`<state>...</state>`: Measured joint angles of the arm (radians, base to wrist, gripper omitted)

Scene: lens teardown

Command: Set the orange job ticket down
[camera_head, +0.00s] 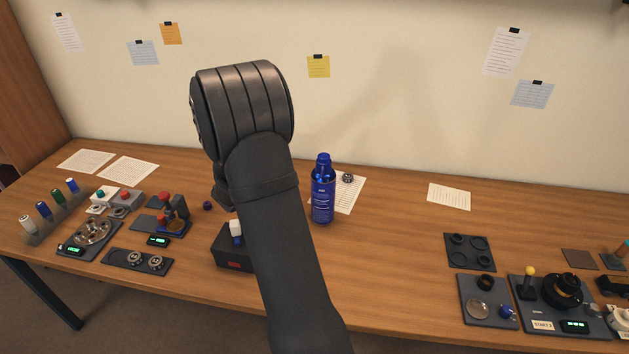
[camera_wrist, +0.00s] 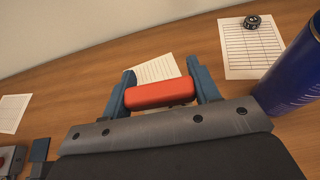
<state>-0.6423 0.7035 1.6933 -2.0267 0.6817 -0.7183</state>
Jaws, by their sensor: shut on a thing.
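The orange job ticket (camera_wrist: 160,93) shows in the wrist view as a red-orange, rounded bar. It lies crosswise between the two blue fingers of my gripper (camera_wrist: 161,92), which is shut on it. A lined white sheet (camera_wrist: 152,70) shows behind and below the bar, on the wooden table; I cannot tell how high the bar is above it. In the head view my own arm hides the fingers and the ticket.
A blue spray can (camera_head: 323,195) stands close right of my arm, beside a sheet with a small dark ring (camera_head: 347,177). A black box (camera_head: 233,250) with a white top piece is at my arm's left. Bare table (camera_head: 390,230) lies right of the can.

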